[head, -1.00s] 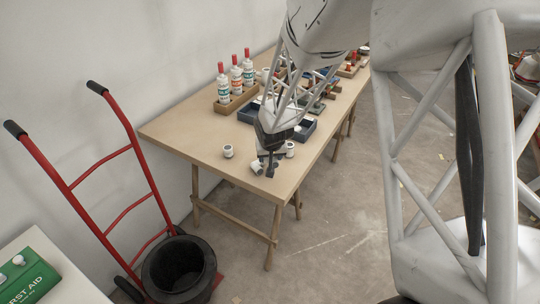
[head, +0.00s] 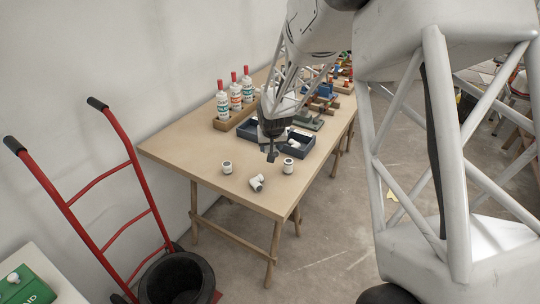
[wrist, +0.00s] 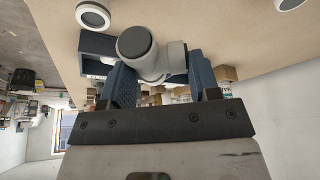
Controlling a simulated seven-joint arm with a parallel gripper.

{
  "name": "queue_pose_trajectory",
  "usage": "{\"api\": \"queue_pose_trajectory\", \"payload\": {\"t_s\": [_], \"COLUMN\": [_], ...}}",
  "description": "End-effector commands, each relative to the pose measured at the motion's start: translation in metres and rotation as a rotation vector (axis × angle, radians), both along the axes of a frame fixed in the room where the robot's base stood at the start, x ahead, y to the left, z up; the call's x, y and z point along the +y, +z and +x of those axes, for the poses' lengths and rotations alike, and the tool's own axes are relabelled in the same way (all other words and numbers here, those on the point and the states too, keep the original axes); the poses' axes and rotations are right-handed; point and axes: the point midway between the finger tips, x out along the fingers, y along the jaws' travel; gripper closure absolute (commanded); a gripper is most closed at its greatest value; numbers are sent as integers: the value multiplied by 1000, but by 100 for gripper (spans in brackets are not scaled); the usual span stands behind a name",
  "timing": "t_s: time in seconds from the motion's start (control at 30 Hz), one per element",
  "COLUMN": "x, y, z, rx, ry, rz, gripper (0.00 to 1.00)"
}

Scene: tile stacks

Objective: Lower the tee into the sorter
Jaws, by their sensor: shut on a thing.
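A white tee with a dark grey open end (wrist: 137,42) fills the space between the blue fingers of my gripper (wrist: 160,78) in the wrist view. The gripper is shut on it. In the head view my gripper (head: 271,155) hangs above the table, in front of the sorter, and the tee it holds is not clearly visible. The sorter, a dark blue tray (head: 307,149), lies on the table behind and right of the gripper; a small white piece shows at it. Part of a blue wall (wrist: 88,47) shows beyond the tee in the wrist view.
White fittings stand on the table's near end: one at left (head: 227,167), one at right (head: 288,166) and a lying one (head: 257,183) between. Red-capped bottles (head: 235,92) stand in a wooden rack behind. The near left tabletop is clear.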

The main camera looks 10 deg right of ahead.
Motion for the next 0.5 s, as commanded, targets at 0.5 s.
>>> {"api": "queue_pose_trajectory", "payload": {"t_s": [0.5], "x": [-22], "y": [14], "z": [68], "rx": [0], "ry": [-1], "rz": [0], "gripper": [67]}}
